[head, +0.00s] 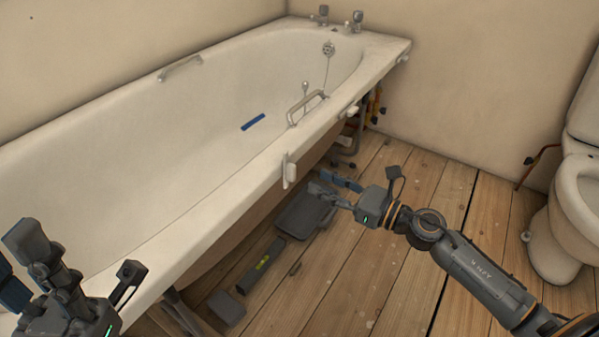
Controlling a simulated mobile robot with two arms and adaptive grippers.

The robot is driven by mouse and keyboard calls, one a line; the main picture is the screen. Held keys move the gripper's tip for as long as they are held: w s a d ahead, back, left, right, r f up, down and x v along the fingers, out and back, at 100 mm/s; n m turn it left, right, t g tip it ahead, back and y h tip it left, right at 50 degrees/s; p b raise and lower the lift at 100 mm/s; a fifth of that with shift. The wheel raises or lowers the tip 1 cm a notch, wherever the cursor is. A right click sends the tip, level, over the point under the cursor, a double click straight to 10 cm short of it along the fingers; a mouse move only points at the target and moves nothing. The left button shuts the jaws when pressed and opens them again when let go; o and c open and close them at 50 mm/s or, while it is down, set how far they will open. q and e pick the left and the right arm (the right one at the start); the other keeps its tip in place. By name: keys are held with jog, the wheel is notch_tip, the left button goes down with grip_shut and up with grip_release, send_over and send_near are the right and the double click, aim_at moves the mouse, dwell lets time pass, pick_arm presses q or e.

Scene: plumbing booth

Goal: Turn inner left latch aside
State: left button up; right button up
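A white latch (289,170) hangs at the front rim of the bathtub (222,190), near the middle of its visible length. Another small white latch (350,110) sits further along the rim, and a third (403,58) is near the far corner. I cannot tell for sure which is the inner left one. My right gripper (322,182) is open and empty, in front of the rim, just right of and below the nearest of these latches, apart from it. My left gripper (14,262) is at the lower left over the tub's near end, fingers apart and empty.
On the wooden floor below the tub lie a dark case (305,212), a level-like tool (262,262) and a grey block (226,308). Pipes (372,108) show under the far end. A toilet (570,215) stands at right.

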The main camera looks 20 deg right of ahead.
aim_at(295, 170)
jog(key=x, duration=0.6)
jog(key=shift+w+a, duration=0.2)
jog(key=shift+w, duration=0.1)
grip_shut()
